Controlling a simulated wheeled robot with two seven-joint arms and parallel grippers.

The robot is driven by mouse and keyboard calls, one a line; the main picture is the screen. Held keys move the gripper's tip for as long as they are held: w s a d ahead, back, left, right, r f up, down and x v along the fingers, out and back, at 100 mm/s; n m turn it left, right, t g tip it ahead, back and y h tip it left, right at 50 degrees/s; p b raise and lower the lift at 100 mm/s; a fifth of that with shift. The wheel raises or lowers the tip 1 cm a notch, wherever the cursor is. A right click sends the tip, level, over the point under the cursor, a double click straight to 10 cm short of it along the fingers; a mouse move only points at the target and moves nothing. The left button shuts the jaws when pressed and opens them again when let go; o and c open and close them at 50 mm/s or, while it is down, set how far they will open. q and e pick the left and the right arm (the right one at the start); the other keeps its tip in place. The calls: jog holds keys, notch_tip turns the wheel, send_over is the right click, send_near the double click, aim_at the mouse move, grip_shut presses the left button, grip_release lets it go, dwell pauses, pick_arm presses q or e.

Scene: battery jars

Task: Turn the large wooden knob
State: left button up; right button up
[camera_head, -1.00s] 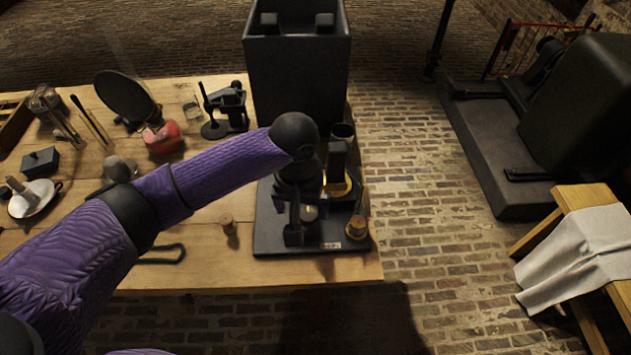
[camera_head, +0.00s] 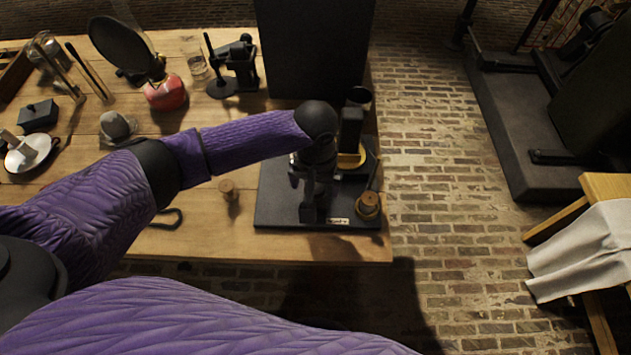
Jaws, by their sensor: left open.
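A wooden knob (camera_head: 368,202) with a brass-coloured collar stands at the front right corner of a black device base (camera_head: 345,217) on the table. My left gripper (camera_head: 307,194) is open and points down over the base, left of this knob and apart from it. The gripper and wrist hide the part of the device directly beneath them, so I cannot tell what lies between the fingers. My right gripper is not in view.
The wooden table (camera_head: 205,240) also carries a small wooden peg (camera_head: 228,189), a red vessel (camera_head: 166,95), a black stand (camera_head: 236,75) and a saucer (camera_head: 28,154). A tall black box (camera_head: 315,50) stands behind the device. Brick floor lies right of the table.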

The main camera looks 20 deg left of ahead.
pick_arm(q)
jog(key=c, duration=1.3)
jog(key=shift+r+m+p, duration=0.25)
jog(key=shift+m+p, duration=1.05)
jog(key=m+p, duration=0.2)
jog(key=m, duration=0.1)
jog(key=shift+m, duration=0.3)
jog(key=m+p, duration=0.1)
jog(key=m, duration=0.3)
jog(key=shift+f+m, duration=0.15)
jog(key=shift+m, duration=0.15)
jog(key=m+p, duration=0.1)
jog(key=m, duration=0.3)
jog(key=shift+m, duration=0.3)
jog(key=m, duration=1.1)
jog(key=m+b, duration=0.1)
jog(key=m, duration=0.4)
jog(key=m+b, duration=0.1)
jog(key=m, duration=0.5)
